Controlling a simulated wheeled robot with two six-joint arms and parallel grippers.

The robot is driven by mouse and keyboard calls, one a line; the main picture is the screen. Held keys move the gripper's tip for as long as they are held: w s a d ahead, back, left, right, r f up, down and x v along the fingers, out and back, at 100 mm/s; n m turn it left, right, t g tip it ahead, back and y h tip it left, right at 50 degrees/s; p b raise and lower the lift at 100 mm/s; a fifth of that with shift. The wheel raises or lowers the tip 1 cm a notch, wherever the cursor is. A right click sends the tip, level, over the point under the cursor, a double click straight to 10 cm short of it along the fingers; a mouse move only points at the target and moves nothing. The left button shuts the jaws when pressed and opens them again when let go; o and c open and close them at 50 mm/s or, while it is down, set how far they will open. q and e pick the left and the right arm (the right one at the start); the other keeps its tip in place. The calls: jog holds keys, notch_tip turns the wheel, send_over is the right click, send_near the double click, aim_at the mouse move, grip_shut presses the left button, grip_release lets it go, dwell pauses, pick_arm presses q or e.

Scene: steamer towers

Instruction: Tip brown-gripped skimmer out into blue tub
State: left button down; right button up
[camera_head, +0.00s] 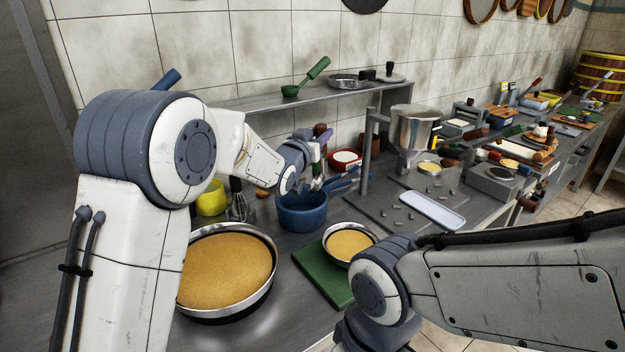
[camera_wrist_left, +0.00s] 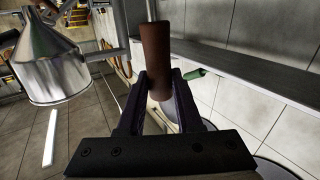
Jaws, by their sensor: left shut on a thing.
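My left gripper (camera_head: 316,181) is above the blue tub (camera_head: 302,214), near its back rim. In the left wrist view the left gripper (camera_wrist_left: 160,90) is shut on the brown grip of the skimmer (camera_wrist_left: 156,55). The grip sticks up past the fingers. In the head view the brown end of the skimmer (camera_head: 320,130) shows just above the gripper. The skimmer's head is mostly hidden, so I cannot tell its tilt or what it carries. The tub's inside is largely hidden. My right gripper is out of view.
A large pan of tan grains (camera_head: 225,270) and a smaller bowl (camera_head: 349,243) on a green board (camera_head: 318,275) stand in front of the tub. A whisk (camera_head: 238,206) and yellow cup (camera_head: 211,198) are left. A metal hopper (camera_head: 412,130) stands right, a shelf (camera_head: 300,97) behind.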

pick_arm(q)
jog(key=shift+d, duration=0.3)
jog(key=shift+s+d+f+m+g+b, duration=0.15)
jog(key=shift+d+m+b, duration=0.15)
jog(key=shift+d+m, duration=0.3)
jog(key=shift+d+f+m+g+b, duration=0.15)
jog(key=shift+d+m+b, duration=0.15)
jog(key=shift+d+m, duration=0.3)
jog(key=shift+d, duration=0.1)
